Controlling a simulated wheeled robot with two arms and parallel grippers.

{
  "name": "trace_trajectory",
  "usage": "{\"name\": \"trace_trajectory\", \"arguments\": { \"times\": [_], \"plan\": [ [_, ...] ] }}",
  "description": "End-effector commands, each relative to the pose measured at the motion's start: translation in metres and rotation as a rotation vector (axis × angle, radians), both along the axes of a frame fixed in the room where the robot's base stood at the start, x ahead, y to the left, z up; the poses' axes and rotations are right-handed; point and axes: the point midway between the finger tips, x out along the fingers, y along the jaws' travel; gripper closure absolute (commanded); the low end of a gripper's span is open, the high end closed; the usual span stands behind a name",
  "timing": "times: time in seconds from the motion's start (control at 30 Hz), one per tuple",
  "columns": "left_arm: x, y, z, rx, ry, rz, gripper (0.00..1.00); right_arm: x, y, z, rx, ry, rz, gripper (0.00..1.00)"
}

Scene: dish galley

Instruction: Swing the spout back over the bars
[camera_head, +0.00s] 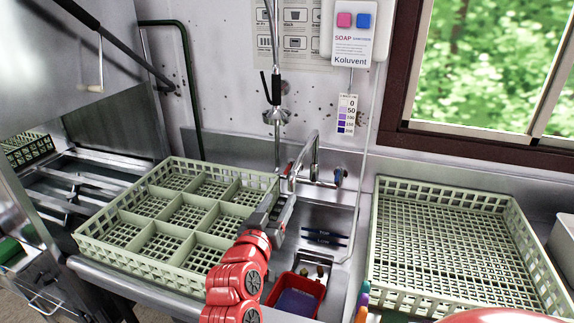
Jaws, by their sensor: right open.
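The metal spout (314,150) rises from the tap behind the sink (338,218), bends over, and its free end slants down towards the front left, near the right edge of the green divided rack. The tap has a red-marked handle at left and a blue-marked handle (339,177) at right. Two dark bars (325,237) lie across the sink, to the right of and below the spout's end. My right gripper (279,205) is open, just in front of and below the spout's end; I cannot tell whether they touch. My left gripper is not in view.
The divided rack (92,245) stands left of the sink. A red tub (318,292) is at the sink's front. A green flat rack (381,225) stands at right. A hanging spray hose (277,112) comes down behind the tap. A soap dispenser (353,45) is above.

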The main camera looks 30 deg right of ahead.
Motion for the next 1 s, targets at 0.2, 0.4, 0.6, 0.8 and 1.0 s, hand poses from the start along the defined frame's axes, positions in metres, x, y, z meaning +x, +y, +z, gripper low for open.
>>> {"name": "trace_trajectory", "arguments": {
  "times": [0.2,0.4,0.6,0.8,1.0],
  "plan": [
    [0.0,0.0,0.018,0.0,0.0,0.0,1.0,0.026,-0.033,0.005,-0.002,0.002,-0.005,0.43],
    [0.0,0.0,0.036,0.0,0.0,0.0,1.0,0.058,-0.071,0.006,-0.002,0.002,-0.003,0.43],
    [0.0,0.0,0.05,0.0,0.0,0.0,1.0,0.088,-0.103,0.005,-0.005,0.003,0.0,0.43],
    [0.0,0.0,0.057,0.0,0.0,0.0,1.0,0.105,-0.121,0.003,-0.005,0.001,0.003,0.43],
    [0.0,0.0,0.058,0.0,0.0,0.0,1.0,0.109,-0.126,0.001,-0.005,0.0,0.005,0.43]
  ]
}}
